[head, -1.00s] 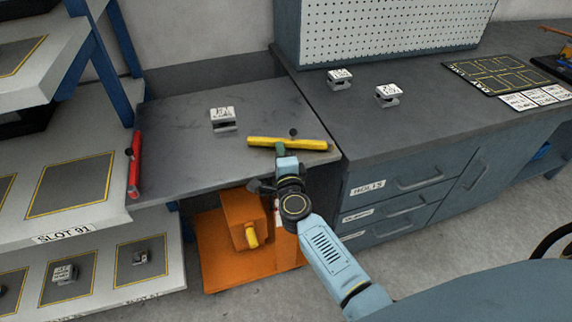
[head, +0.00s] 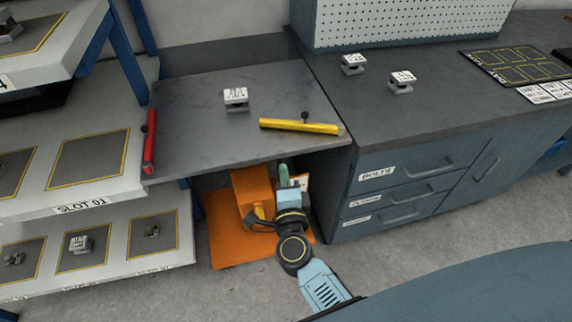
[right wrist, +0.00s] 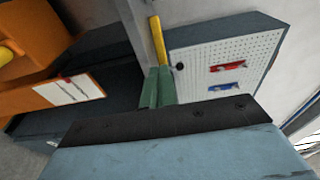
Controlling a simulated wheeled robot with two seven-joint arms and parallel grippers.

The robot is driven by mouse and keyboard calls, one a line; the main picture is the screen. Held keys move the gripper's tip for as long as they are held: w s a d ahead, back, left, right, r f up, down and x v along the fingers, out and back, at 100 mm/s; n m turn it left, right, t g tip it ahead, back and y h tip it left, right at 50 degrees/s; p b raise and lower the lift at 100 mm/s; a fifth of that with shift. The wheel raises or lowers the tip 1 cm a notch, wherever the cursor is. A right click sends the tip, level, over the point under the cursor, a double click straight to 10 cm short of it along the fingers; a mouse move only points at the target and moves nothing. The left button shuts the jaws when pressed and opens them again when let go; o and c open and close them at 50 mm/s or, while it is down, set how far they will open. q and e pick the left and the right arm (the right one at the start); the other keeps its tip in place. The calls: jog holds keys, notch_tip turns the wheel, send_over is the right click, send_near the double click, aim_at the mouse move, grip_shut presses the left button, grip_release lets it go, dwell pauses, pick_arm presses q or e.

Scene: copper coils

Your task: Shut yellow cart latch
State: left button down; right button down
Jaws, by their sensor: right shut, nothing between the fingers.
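The yellow latch bar (head: 300,127) with a dark knob lies across the right front part of the grey cart top (head: 190,140). Its right end is by the right edge and its left end reaches inward. It also shows in the right wrist view (right wrist: 158,40), beyond the fingertips. My right gripper (head: 284,176) has green fingers, is shut and empty, and is below and in front of the cart top's front edge, apart from the bar. Its shut fingers show in the right wrist view (right wrist: 156,88). My left gripper is not in view.
A red bar (head: 149,140) lines the cart top's left edge. A labelled block (head: 236,98) sits on the top. An orange base (head: 228,245) with an orange housing is below. A shelf rack (head: 90,195) stands left, a drawer bench (head: 400,140) right.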

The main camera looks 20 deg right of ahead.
jog(key=s+a+f+n+g+y, duration=0.15)
jog(key=s+f+n, duration=0.3)
jog(key=f, duration=0.45)
jog(key=s+f+n+g+y, duration=0.3)
jog(key=s+f+n, duration=0.15)
jog(key=f, duration=0.45)
jog(key=s+a+f+n+g+y, duration=0.15)
jog(key=s+f+n, duration=0.35)
jog(key=f, duration=0.5)
jog(key=s+d+f+n+g, duration=0.3)
jog(key=s+d+f, duration=0.1)
jog(key=s, duration=0.5)
jog(key=s+d+f+n+g+h, duration=0.1)
jog(key=s+d+f+n+g, duration=0.2)
jog(key=s, duration=0.6)
jog(key=s+d+f+n+g, duration=0.3)
jog(key=s+d+f, duration=0.3)
jog(key=s, duration=0.3)
jog(key=shift+s+f+n+g+h, duration=0.3)
jog(key=shift+f+g, duration=0.4)
jog(key=shift+f, duration=0.15)
